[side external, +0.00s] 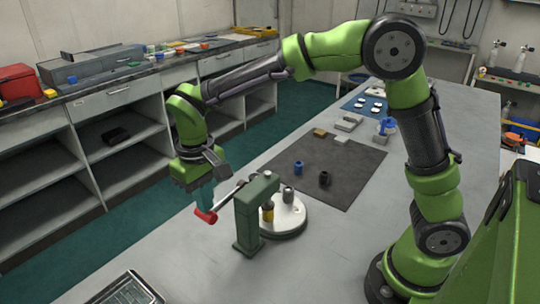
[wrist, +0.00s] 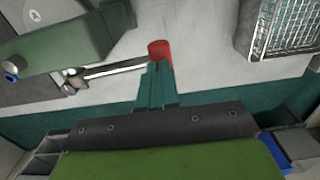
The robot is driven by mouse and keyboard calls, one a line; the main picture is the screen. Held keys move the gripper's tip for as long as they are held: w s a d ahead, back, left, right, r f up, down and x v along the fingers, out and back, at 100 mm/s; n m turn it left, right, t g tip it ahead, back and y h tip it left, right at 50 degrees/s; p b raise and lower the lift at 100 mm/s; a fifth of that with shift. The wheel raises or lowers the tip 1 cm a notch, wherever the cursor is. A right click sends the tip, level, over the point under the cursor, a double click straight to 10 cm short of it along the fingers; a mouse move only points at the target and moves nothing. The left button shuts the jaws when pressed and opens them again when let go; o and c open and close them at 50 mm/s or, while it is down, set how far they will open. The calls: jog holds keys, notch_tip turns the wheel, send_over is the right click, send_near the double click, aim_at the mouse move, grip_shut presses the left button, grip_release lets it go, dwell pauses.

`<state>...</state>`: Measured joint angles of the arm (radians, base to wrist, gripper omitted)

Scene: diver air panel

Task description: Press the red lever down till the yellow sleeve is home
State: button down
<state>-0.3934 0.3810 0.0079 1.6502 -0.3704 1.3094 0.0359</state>
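The red lever handle (side external: 206,216) is at the end of a silver rod on the left of the green press (side external: 248,222). The handle also shows in the wrist view (wrist: 159,49), with the rod (wrist: 112,69) running left to the press. My gripper (side external: 206,204) points down over the handle, its teal fingers (wrist: 157,72) together and empty. The fingertips overlap the handle in both views; I cannot tell whether they touch. The yellow sleeve (side external: 267,214) stands upright on a white round plate (side external: 289,221) beside the press column. Its seating is hidden.
A grey peg (side external: 288,195) stands on the plate. A blue piece (side external: 299,168) and a black piece (side external: 324,178) are on the dark mat (side external: 343,165). A wire-mesh tray (side external: 127,289) lies at the front left. The table between tray and press is clear.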

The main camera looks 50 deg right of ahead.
jog(key=shift+d+f, duration=0.15)
jog(key=shift+f, duration=0.8)
jog(key=shift+d+f, duration=0.1)
jog(key=shift+f, duration=0.05)
dwell(0.5)
notch_tip(320, 180, up, 12)
dwell(1.6)
jog(key=shift+w, duration=0.1)
